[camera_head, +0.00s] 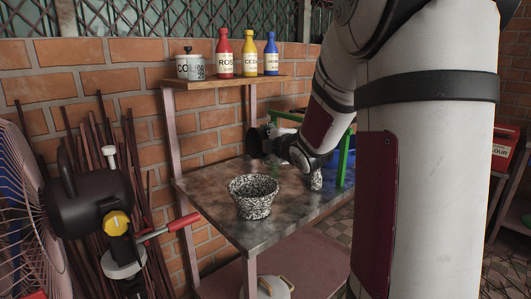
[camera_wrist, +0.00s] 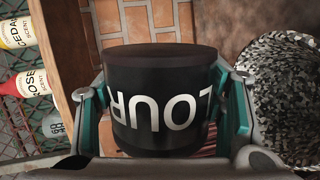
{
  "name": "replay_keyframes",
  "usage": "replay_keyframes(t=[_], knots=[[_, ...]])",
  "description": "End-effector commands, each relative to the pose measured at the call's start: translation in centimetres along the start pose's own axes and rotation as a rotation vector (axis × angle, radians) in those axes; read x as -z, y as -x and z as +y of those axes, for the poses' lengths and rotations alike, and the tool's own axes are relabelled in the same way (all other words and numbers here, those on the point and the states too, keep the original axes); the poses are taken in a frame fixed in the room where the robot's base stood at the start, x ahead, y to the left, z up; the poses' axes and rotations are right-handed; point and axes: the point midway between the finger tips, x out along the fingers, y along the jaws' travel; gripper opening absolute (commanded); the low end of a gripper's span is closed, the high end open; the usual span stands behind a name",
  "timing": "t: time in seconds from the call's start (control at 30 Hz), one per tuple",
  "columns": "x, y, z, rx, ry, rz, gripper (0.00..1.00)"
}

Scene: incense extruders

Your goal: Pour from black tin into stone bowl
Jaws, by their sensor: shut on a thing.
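The black tin (camera_wrist: 165,95) fills the middle of the wrist view, with white letters ending in "LOUR" on its side. My gripper (camera_wrist: 164,108) is shut on it, with a teal-padded finger on each side. In the head view the tin (camera_head: 256,143) is held above the back of the table, behind the bowl; how far it is tilted is hard to tell. The black-and-white speckled stone bowl (camera_head: 253,204) stands upright on the table, apart from the tin. The bowl also shows at the right of the wrist view (camera_wrist: 285,90). The tin's contents are hidden.
The grey metal table (camera_head: 215,190) has free room left of the bowl. A small speckled piece (camera_head: 316,180) and a green frame (camera_head: 343,160) stand to the right. A wooden shelf (camera_head: 205,83) above holds red, yellow and blue bottles and a grey pot.

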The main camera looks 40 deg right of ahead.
Motion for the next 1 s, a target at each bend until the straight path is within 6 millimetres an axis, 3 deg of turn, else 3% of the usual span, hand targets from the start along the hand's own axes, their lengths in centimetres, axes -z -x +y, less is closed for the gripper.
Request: replay_keyframes(t=[0.6,1.0], knots=[[0.99,0.06,-0.27,-0.048,0.219,-0.047,0.31],[1.17,0.27,-0.04,-0.057,0.274,-0.06,0.31]])
